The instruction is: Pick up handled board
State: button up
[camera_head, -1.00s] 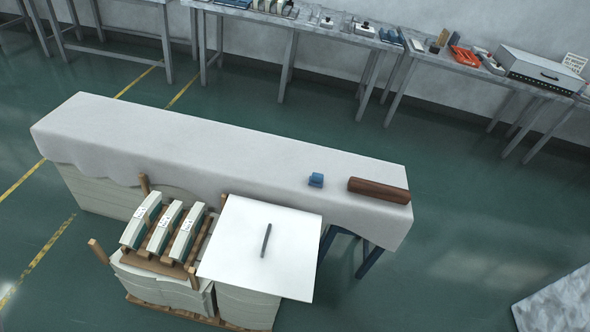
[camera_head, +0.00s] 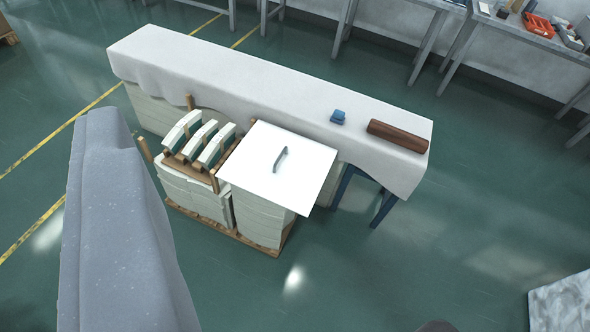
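The handled board (camera_head: 307,169) is a flat white square panel with a thin grey handle (camera_head: 280,159) standing up near its middle. It lies on top of white stacked blocks (camera_head: 258,222) on a wooden pallet, beside the cloth-covered table. Its right corner sticks out past the stack. My gripper's fingers do not show in this view, and nothing is seen touching the board or its handle.
The long table with a white cloth (camera_head: 250,77) runs behind the board and bears a blue object (camera_head: 338,117) and a brown roll (camera_head: 398,136). Curved white pieces (camera_head: 198,140) stand in a wooden rack left of the board. A large grey shape (camera_head: 120,230) fills the lower left. Green floor is open in front.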

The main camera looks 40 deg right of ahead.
aim_at(289, 170)
jog(key=z, duration=0.8)
jog(key=i, duration=1.05)
jog(key=u, duration=1.95)
jog(key=k, duration=1)
jog(key=z, duration=0.35)
